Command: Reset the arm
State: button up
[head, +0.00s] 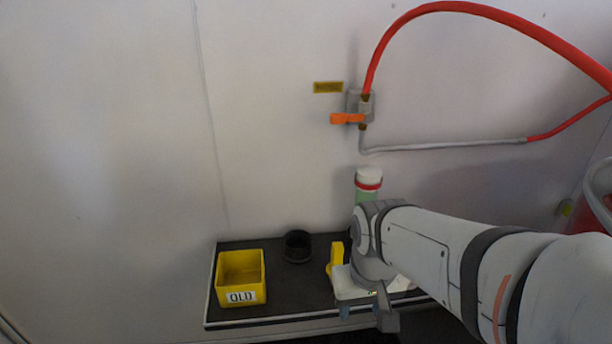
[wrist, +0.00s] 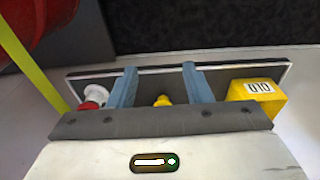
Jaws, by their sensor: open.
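My arm reaches in from the right in the head view, with my gripper (head: 362,312) over the front edge of the dark shelf (head: 290,285). In the wrist view my gripper (wrist: 160,72) has its two blue-grey fingers spread apart, with nothing held between them. A small yellow object (wrist: 163,100) shows beyond the gap between the fingers. In the head view a yellow object (head: 336,256) stands just left of my gripper, partly hidden by it.
A yellow bin marked OLD (head: 241,277) and a black round cup (head: 297,246) stand on the shelf. A green bottle with a white cap (head: 369,179) stands behind my arm. An orange-handled valve (head: 347,118) with a red hose (head: 450,8) is on the wall.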

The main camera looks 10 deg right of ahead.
notch_tip(320, 180, up, 25)
jog(key=t+p, duration=0.1)
jog(key=p, duration=2)
jog(key=shift+f, duration=0.15)
